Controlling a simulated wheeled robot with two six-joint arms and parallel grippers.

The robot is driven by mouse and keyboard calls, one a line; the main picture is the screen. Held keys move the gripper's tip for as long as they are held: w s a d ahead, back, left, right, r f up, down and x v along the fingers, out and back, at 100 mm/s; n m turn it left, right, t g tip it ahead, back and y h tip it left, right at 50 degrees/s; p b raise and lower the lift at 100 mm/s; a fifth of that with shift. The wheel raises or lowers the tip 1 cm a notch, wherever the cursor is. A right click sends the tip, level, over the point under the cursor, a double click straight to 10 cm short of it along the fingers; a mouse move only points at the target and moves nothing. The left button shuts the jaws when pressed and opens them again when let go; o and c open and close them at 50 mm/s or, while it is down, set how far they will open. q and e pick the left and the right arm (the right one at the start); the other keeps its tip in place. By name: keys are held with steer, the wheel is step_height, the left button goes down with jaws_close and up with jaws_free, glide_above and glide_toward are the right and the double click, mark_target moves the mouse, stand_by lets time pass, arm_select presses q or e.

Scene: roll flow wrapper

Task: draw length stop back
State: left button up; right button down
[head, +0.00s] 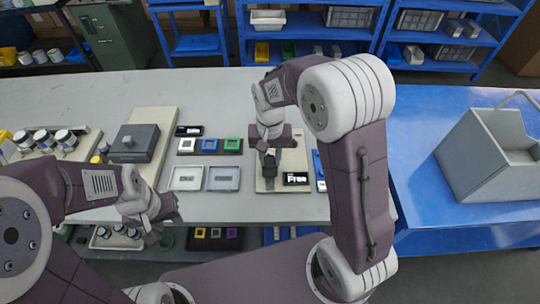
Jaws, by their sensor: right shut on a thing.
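A beige board (298,157) lies on the grey table, right of centre, with a black block marked "Free" (295,178) at its near end. My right gripper (267,153) points down over the left part of this board. It is shut on a small dark piece (270,168), which appears to be the length stop; the fingers and my wrist partly hide it. My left gripper (165,212) hangs near the table's front edge, away from the board. Its fingers are too small and dark to show whether they are apart.
Two shallow trays (223,179) and small coloured blocks (208,145) lie left of the board. A grey box-like unit (133,143) stands further left on another beige base. A blue table (430,121) with a large grey bin (487,160) is at the right. The table's back is clear.

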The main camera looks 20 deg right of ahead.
mark_target(270, 161)
steer(key=c, duration=1)
jaws_free()
steer(key=shift+s+f, duration=0.1)
steer(key=shift+s, duration=0.1)
steer(key=shift+c, duration=0.2)
steer(key=shift+r, duration=0.2)
step_height(270, 161, up, 9)
steer(key=shift+f+p, duration=0.1)
steer(key=shift+p, duration=0.75)
